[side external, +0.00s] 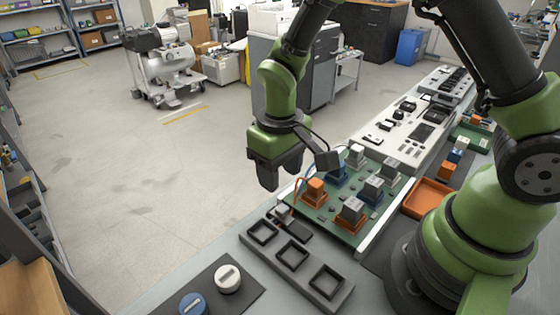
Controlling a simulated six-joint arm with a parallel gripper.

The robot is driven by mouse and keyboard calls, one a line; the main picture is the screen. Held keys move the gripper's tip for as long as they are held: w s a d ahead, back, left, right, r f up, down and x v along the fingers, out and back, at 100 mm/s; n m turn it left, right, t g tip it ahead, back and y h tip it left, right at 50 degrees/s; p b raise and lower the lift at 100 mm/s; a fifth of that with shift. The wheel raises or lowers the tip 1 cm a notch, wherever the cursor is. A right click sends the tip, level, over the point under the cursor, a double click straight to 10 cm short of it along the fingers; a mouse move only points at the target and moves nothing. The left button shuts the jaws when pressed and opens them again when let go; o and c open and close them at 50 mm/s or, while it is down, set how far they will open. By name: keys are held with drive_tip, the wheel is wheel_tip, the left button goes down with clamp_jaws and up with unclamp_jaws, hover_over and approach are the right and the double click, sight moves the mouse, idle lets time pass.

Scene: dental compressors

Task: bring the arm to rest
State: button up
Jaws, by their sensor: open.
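My gripper (270,183) hangs at the end of my green arm near the middle of the side external view. It is open, and nothing shows between its dark fingers. It is above the bench's far edge, left of the green board (335,222) and apart from the parts there. The board carries several grey-topped blocks in orange and blue sockets, among them an orange block (315,190) near my gripper.
A grey rack (275,248) with square recesses lies in front of the board. A dark mat (208,294) holds a blue and a white round cap. An orange tray (427,197) lies beside my base. A white panel (412,128) with dark parts extends behind. A compressor (163,63) stands on the floor.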

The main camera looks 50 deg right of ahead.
drive_tip(key=shift+r, duration=1.05)
drive_tip(key=s+d+r+m+t+y, duration=0.1)
drive_tip(key=s+r+t, duration=0.15)
drive_tip(key=r, duration=0.45)
drive_tip(key=s+d+r+m+t, duration=0.1)
drive_tip(key=s+d+r, duration=0.15)
drive_tip(key=r, duration=0.35)
drive_tip(key=s+r+m+t+y, duration=0.1)
drive_tip(key=s+r+m+t, duration=0.1)
drive_tip(key=s+r, duration=0.3)
drive_tip(key=s+t, duration=0.1)
drive_tip(key=s, duration=0.3)
drive_tip(key=shift+s+d+r+t, duration=0.15)
drive_tip(key=shift+s+r+t, duration=0.15)
drive_tip(key=shift+s+t, duration=0.1)
